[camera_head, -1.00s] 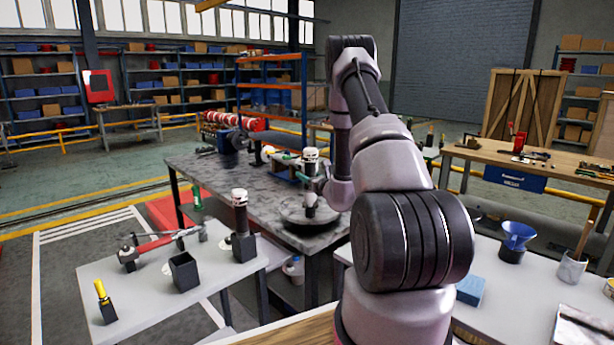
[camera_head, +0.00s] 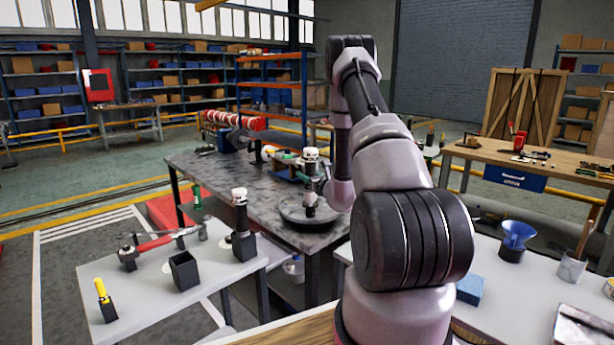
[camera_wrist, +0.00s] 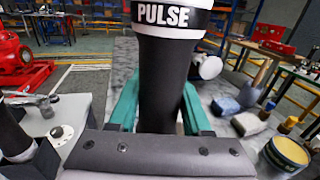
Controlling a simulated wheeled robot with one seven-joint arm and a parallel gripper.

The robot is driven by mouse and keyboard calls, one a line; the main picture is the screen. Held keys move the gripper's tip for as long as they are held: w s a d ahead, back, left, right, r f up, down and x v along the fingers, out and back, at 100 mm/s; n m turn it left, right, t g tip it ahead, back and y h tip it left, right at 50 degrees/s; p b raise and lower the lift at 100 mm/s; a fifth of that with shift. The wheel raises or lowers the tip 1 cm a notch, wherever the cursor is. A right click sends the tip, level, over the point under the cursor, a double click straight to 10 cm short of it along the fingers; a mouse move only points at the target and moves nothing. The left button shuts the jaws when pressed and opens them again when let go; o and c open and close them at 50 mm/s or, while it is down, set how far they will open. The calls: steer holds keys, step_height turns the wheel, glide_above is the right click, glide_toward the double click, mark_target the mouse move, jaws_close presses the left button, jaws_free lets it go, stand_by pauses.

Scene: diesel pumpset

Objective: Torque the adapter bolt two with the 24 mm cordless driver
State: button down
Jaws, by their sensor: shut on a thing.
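My gripper (camera_wrist: 160,112) is shut on a cordless driver (camera_wrist: 168,62), a dark upright cylinder with a white band reading "PULSE". The gripper's green fingers flank the driver in the wrist view. In the head view the held driver (camera_head: 311,155) shows its white top over a round grey plate (camera_head: 300,217) on the dark bench. Its lower end is too small to tell whether it touches anything. I cannot read its size. No adapter bolt can be made out in either view. A second, similar driver (camera_head: 240,213) stands upright in a black holder on the light table.
The light table (camera_head: 140,290) also bears an empty black holder (camera_head: 184,271), a red-handled tool (camera_head: 155,243) and a yellow-handled tool (camera_head: 101,291). The dark bench's left front is clear.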

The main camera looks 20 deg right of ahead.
stand_by(0.4)
steer(key=shift+r, duration=2.8)
